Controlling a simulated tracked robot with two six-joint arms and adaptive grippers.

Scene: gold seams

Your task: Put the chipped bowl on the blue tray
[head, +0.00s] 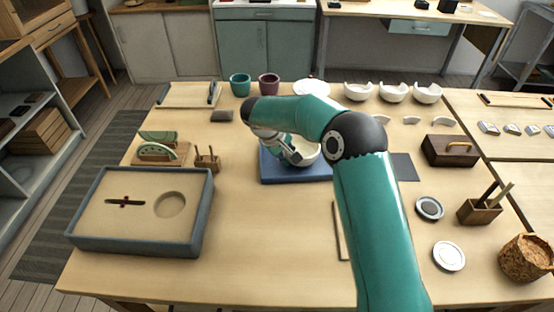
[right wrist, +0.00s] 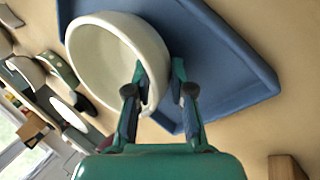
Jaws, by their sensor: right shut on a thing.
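The blue tray (head: 268,170) lies on the table in the middle of the head view, and it also shows in the right wrist view (right wrist: 215,35). A cream-white bowl (head: 307,154) is over the tray, partly hidden by my right arm. In the right wrist view the bowl (right wrist: 95,45) is open toward the camera and its rim is between the fingers. My right gripper (right wrist: 158,75) is shut on the bowl's wall. I cannot tell whether the bowl touches the tray. My left gripper is not in view.
Several chipped white bowls (head: 392,93) stand at the back right, with loose shards (head: 411,120) in front. A teal cup (head: 240,84) and a maroon cup (head: 269,84) are at the back.

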